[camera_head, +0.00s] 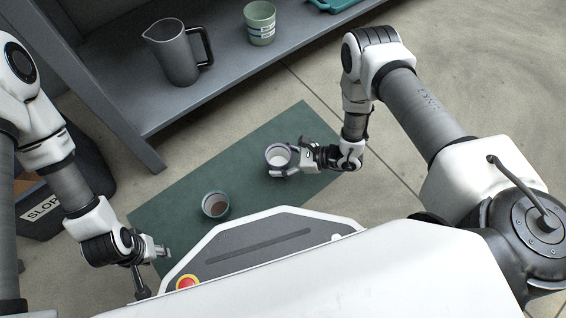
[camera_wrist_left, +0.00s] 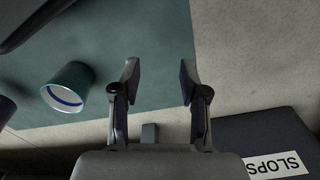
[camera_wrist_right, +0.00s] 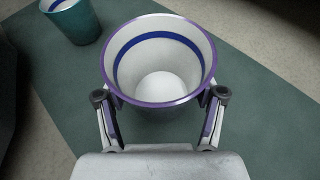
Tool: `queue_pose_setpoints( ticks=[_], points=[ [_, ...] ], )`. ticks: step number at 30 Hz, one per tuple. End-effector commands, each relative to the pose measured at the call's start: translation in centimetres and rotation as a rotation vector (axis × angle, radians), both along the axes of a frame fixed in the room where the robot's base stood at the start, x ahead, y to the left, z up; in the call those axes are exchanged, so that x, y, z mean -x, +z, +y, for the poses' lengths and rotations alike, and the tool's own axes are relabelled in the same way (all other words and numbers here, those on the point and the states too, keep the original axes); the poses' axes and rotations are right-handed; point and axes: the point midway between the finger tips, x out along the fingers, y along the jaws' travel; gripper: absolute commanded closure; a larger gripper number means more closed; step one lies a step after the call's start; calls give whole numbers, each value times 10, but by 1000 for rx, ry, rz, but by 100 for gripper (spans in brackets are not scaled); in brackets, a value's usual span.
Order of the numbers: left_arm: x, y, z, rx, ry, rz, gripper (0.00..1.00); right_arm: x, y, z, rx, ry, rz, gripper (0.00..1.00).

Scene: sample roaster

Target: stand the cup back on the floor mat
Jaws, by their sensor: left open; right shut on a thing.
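A purple-rimmed cup (camera_head: 278,158), pale inside with a blue band, is between the fingers of my right gripper (camera_head: 291,160). The right wrist view shows the cup (camera_wrist_right: 160,50) mouth toward the camera, with a shut finger on each side. It looks upright over the green floor mat (camera_head: 285,125); I cannot tell whether its base touches the mat. A teal cup (camera_head: 215,205) stands on the mat to the left and shows in the left wrist view (camera_wrist_left: 68,88). My left gripper (camera_head: 163,250) is open and empty near the mat's left end, apart from both cups.
A grey shelf (camera_head: 215,90) behind the mat holds a dark jug (camera_head: 177,55), pale green stacked cups (camera_head: 260,25) and a teal item (camera_head: 335,3). A dark bin labelled SLOPS (camera_head: 60,215) stands at the left. Mat space between the two cups is clear.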

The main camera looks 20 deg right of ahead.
Motion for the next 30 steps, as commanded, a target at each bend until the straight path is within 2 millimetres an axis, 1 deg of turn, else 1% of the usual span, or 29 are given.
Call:
queue_pose_setpoints(
  ticks=[1, 4, 6, 10, 12, 16, 22, 23, 24, 25, 30],
  points=[
    [-3, -15, 0, -1, -4, -8, 56, -11, -8, -9, 1, -3, -6, 86],
    [-6, -20, 0, -3, -8, -17, 56, -22, -6, -18, 0, -1, -2, 86],
    [-8, -26, 0, -4, -10, -21, 56, -24, -10, -20, -1, 1, -1, 86],
    [-14, -50, 1, -7, -18, -38, 56, -24, -35, -20, 0, 2, 1, 86],
    [-17, -57, 1, -9, -22, -46, 56, -24, -42, -20, -1, 2, 0, 86],
    [-18, -52, 1, -9, -24, -49, 56, -24, -37, -20, 0, 1, 0, 85],
    [-18, -52, 1, -9, -24, -49, 56, -23, -40, -20, 0, 2, 1, 86],
    [-18, -52, 1, -9, -24, -48, 56, -23, -41, -20, 0, 1, 2, 28],
    [-18, -52, 1, -9, -24, -48, 56, -23, -40, -20, 0, 1, 2, 14],
    [-18, -52, 1, -9, -24, -48, 56, -23, -40, -20, 0, 1, 2, 6],
    [-18, -52, 1, -9, -24, -48, 56, -23, -40, -20, -1, 1, 2, 6]
  ],
)
